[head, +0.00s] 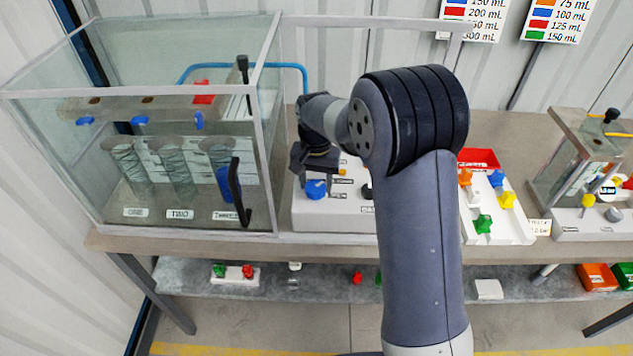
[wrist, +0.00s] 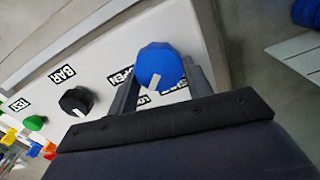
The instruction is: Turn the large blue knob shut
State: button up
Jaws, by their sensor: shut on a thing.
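The large blue knob (head: 316,189) sits on the front panel of a white control box (head: 308,217) in the middle of the bench. In the wrist view the blue knob (wrist: 157,66) lies between the two fingers of my gripper (wrist: 158,82). The gripper is shut on it. A white pointer line on the knob points down toward the lower labels. Labels reading OPEN and another, partly hidden by a finger, are beside the knob. In the head view my gripper (head: 314,165) is above the knob, its fingers mostly hidden.
A black knob (wrist: 76,101) and a green knob (wrist: 35,123) are on the same panel. A glass tank (head: 180,130) with beakers stands left of the box. A white tray (head: 490,215) with coloured valves is to the right. My arm hides part of the box.

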aim_at(314, 185)
jog(key=n, duration=0.4)
jog(key=shift+a+n, duration=0.15)
jog(key=shift+n, duration=0.15)
jog(key=n, duration=0.4)
jog(key=shift+a+n+b, duration=0.1)
jog(key=shift+n+b, duration=0.25)
jog(key=shift+n, duration=0.05)
jog(key=o, duration=1)
notch_tip(314, 185, up, 11)
jog(key=shift+f+b, duration=0.1)
jog(key=shift+b, duration=0.45)
